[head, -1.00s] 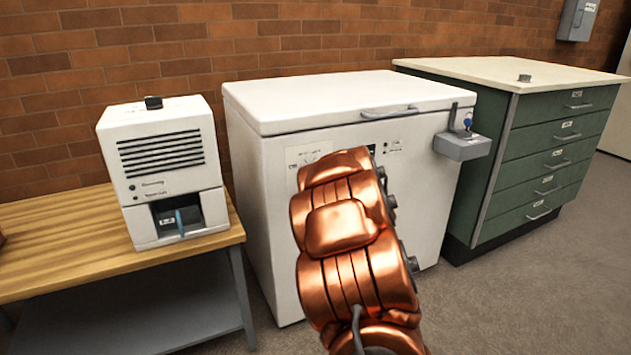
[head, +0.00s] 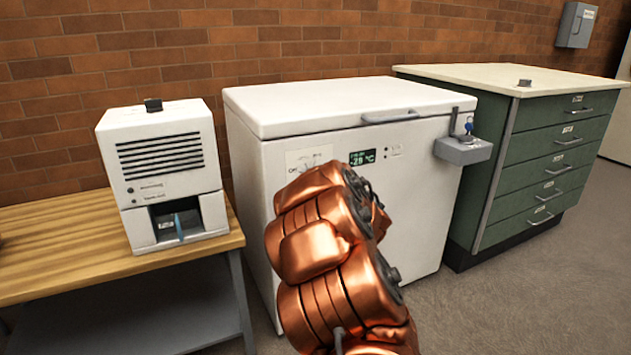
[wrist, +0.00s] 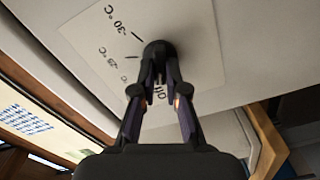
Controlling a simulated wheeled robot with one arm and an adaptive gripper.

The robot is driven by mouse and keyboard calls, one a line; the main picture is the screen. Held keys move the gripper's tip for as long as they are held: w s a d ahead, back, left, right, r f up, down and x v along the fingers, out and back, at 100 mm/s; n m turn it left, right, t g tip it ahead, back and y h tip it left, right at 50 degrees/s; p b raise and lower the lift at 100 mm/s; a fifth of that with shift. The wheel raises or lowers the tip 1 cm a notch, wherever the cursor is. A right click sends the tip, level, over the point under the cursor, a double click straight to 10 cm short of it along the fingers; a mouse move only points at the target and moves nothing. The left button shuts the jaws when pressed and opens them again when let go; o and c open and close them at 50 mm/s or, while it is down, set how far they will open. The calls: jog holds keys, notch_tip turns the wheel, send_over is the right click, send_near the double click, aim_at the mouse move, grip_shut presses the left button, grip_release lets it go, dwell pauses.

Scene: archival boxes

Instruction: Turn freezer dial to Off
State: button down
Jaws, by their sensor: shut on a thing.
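The white chest freezer (head: 420,180) stands against the wall, lid shut. Its white dial plate (head: 310,156) is at the front's upper left, with "Off" at its left side. Beside it a green display (head: 362,157) reads -28 °C. In the wrist view, the dark dial (wrist: 158,50) sits on the plate, whose -30 °C and other marks appear upside down. My gripper (wrist: 160,78) is shut on the dial, a finger on each side. In the head view my copper arm hides my gripper.
A white slotted machine (head: 165,165) stands on a wooden bench (head: 60,240) at left. A grey lock box with a blue key (head: 463,150) juts from the freezer's front right. A green drawer cabinet (head: 550,160) stands at right. The floor at right is clear.

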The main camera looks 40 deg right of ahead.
jog(key=c, duration=1.2)
grip_release()
jog(key=v, duration=1.2)
